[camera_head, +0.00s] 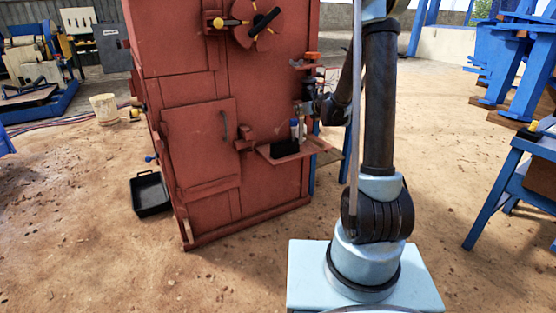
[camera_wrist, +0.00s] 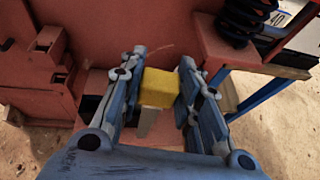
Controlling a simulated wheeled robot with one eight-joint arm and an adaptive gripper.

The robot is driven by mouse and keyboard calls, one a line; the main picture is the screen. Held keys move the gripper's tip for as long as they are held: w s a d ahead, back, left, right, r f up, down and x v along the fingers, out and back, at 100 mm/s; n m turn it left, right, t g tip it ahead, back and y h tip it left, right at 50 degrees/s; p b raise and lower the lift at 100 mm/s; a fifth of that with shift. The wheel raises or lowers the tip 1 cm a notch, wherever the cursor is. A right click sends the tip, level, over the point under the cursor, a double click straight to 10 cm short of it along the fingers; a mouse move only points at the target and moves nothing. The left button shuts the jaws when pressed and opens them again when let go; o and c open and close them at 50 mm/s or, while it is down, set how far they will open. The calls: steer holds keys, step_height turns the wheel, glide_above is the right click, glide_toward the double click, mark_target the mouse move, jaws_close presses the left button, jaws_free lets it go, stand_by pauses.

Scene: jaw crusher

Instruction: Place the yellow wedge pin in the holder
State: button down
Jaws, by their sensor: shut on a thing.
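The yellow wedge pin (camera_wrist: 160,87) is between the fingers of my gripper (camera_wrist: 160,84) in the wrist view. Its yellow block head is clamped and a pale shank shows below it. In the head view my gripper (camera_head: 307,110) is small, beside the right side of the red machine, above a red shelf; the pin cannot be made out there. A red bracket (camera_wrist: 48,48) with blocks stands left of my gripper in the wrist view. I cannot tell which part is the holder.
The red crusher (camera_head: 200,110) fills the middle of the head view. Its side shelf (camera_head: 274,153) bears a black box and bottles. A black tray (camera_head: 151,194) lies on the ground to the left. A blue bench (camera_head: 500,180) stands at right. In the wrist view, a dark coil spring (camera_wrist: 245,18) is upper right.

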steer(key=a+r+n+y, duration=0.1)
steer(key=a+r+y, duration=0.1)
steer(key=a, duration=1)
step_height(320, 180, down, 9)
steer(key=shift+s+f+g, duration=0.15)
steer(key=shift+s+g, duration=0.05)
steer(key=shift+g, duration=0.2)
steer(key=c, duration=1.2)
jaws_free()
